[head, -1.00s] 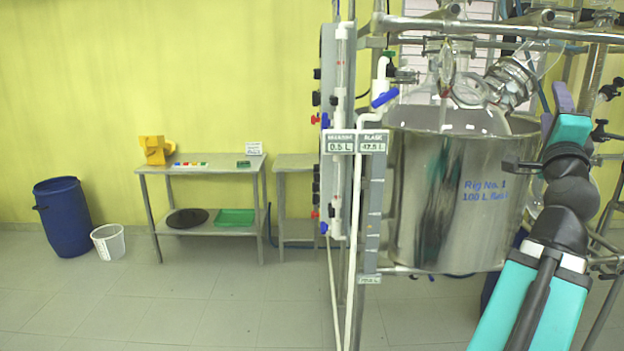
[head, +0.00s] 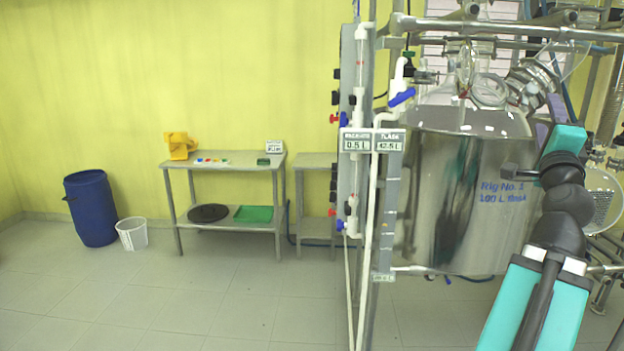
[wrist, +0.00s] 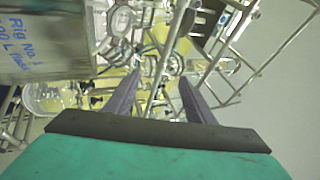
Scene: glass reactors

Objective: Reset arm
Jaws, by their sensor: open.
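My arm, teal and black, stands folded at the right of the head view, in front of the reactor rig. My gripper (wrist: 160,95) shows in the wrist view with its two dark purple fingers spread apart and nothing between them.
Steel frame tubes and glassware (head: 490,90) crowd the right side. A valve panel (head: 357,110) stands left of the vessel. A steel table (head: 222,167) with a yellow object (head: 180,146), a blue drum (head: 90,207) and a white bin (head: 132,234) are along the wall. The left floor is clear.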

